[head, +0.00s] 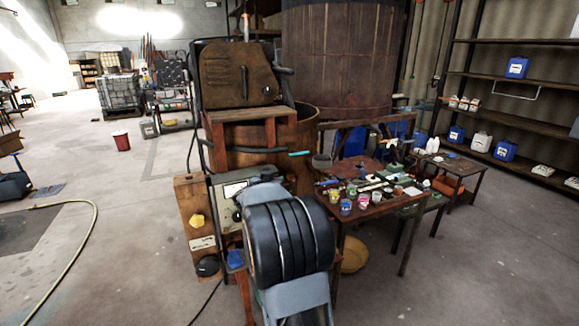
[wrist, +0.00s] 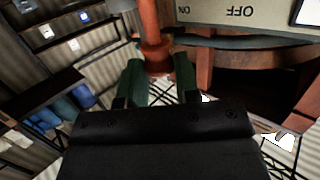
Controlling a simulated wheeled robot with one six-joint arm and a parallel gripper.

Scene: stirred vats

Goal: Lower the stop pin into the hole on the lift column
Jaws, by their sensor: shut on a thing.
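In the wrist view my gripper (wrist: 158,70) has its two dark green fingers closed on the lower, collared end of an orange-red rod, which I take to be the stop pin (wrist: 152,30). The rod runs up out of the top of the picture. I see no hole in either view.
A panel marked OFF (wrist: 245,18) is close by at the upper right of the wrist view. A cluttered work table (head: 375,208) stands right of my arm, beside a large wooden vat (head: 340,65). A hose (head: 85,240) lies on the left floor, which is mostly open.

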